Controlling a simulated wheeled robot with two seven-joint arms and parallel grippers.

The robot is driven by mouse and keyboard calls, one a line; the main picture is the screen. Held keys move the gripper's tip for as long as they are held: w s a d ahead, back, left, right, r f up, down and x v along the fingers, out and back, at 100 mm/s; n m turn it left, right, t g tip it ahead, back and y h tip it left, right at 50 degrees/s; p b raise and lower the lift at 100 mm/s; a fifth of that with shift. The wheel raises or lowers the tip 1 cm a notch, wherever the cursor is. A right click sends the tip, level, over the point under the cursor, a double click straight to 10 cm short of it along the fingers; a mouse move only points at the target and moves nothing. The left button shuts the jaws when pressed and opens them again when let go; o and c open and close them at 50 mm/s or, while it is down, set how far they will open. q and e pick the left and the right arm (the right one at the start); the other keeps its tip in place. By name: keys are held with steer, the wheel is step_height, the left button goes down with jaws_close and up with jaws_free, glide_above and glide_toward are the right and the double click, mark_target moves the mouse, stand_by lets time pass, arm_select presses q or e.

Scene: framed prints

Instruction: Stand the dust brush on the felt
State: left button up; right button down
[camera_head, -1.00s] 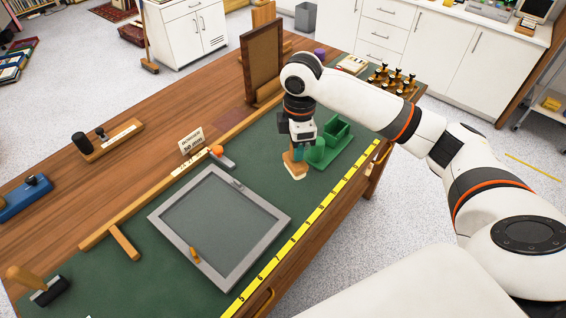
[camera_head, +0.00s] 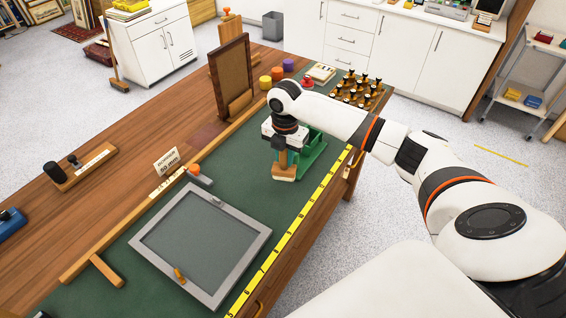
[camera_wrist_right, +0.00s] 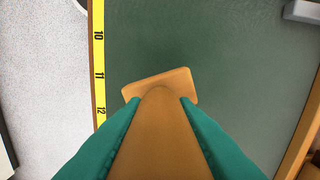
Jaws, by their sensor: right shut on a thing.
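The dust brush (camera_head: 285,172) has a wooden handle and a pale bottom edge. My right gripper (camera_head: 286,156) is shut on its handle and holds it roughly upright. In the right wrist view the handle (camera_wrist_right: 160,140) sits between the teal fingers (camera_wrist_right: 160,115), with the wider wooden head beyond it. My left gripper is not in view.
A grey frame (camera_head: 253,255) lies on the felt nearer me. A yellow ruler (camera_head: 290,235) runs along the bench's right edge. An upright wooden panel (camera_head: 230,80) and several small dark-topped pieces (camera_head: 357,90) stand farther back. Felt between frame and brush is clear.

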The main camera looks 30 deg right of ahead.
mark_target(285, 164)
step_height(285, 164, down, 3)
steer(key=shift+f+p, duration=0.15)
steer(key=shift+p, duration=0.25)
steer(key=shift+f, duration=0.15)
steer(key=shift+f, duration=0.1)
steer(key=c, duration=1.2)
jaws_free()
steer(key=shift+o, duration=0.2)
step_height(285, 164, up, 12)
steer(key=shift+r+b, duration=0.15)
steer(key=shift+b, duration=0.9)
